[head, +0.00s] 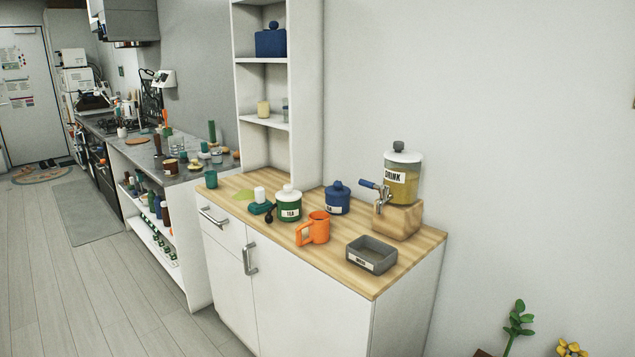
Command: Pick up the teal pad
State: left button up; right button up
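A small teal block (261,208), which looks like the teal pad, lies on the wooden counter top (335,257) near its left part. A white cylinder (260,194) shows directly above it; I cannot tell whether it stands on the pad or behind it. A dark round-ended scoop or knob (270,214) is at the pad's right, close to a green jar with a white lid (289,204). Neither of my grippers is in view.
An orange mug (314,229), a grey labelled tray (371,255), a blue jar (338,198) and a drink dispenser on a wooden stand (402,219) stand further right. A flat yellow-green piece (242,195) and a green cup (211,179) are at the left. Open floor (95,285) lies left.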

aim_at(261, 205)
jog(key=i+j+z, duration=0.15)
jog(key=z, duration=0.3)
jog(key=j+z, duration=0.25)
jog(key=z, duration=0.2)
jog(key=i+j+z, duration=0.15)
jog(key=j, duration=0.35)
jog(key=i+j+z, duration=0.15)
jog(key=j, duration=0.35)
jog(key=j+z, duration=0.15)
jog(key=j, duration=1)
jog(key=i+j, duration=0.1)
jog(key=j, duration=0.5)
